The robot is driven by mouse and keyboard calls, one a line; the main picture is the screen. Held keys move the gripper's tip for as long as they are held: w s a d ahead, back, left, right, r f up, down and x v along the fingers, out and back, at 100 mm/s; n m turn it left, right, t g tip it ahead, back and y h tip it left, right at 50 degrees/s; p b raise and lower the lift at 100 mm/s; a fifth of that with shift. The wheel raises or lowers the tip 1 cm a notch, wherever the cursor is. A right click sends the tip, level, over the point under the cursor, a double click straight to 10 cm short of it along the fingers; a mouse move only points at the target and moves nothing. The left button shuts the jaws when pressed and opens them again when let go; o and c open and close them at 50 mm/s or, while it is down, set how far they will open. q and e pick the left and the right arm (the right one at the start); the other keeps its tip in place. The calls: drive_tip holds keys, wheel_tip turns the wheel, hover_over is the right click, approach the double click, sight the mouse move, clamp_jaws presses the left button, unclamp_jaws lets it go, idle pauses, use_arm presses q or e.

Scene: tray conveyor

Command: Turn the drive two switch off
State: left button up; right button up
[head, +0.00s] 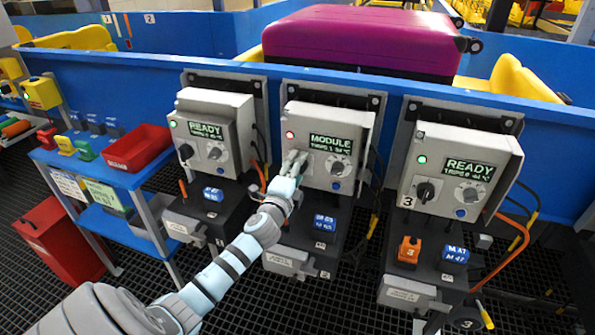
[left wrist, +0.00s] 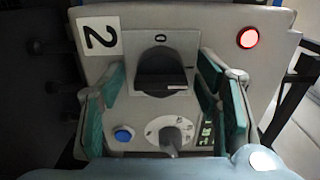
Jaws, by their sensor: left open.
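The drive two box (head: 331,132) is the middle grey box, with a lit red lamp (head: 290,134) and a display reading MODULE. The wrist view shows its "2" label (left wrist: 100,36) and the red lamp (left wrist: 248,38). The black drive two switch (left wrist: 161,68) has a 0 mark beside it; its exact setting is hard to tell. My left gripper (head: 293,164) is at the box front, hiding the switch in the head view. In the wrist view its open fingers (left wrist: 160,97) stand on either side of the switch, with no clear contact. My right gripper is not in view.
Similar boxes with green lamps and READY displays stand left (head: 214,131) and right (head: 455,170). A grey dial (left wrist: 171,136) and blue button (left wrist: 123,134) sit near the switch. A purple case (head: 362,40) lies behind. A red tray (head: 137,146) is on the blue side table.

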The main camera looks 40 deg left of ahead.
use_arm(q)
drive_tip(key=shift+c, duration=0.4)
drive_tip(key=c, duration=1.1)
drive_tip(key=shift+o, duration=0.2)
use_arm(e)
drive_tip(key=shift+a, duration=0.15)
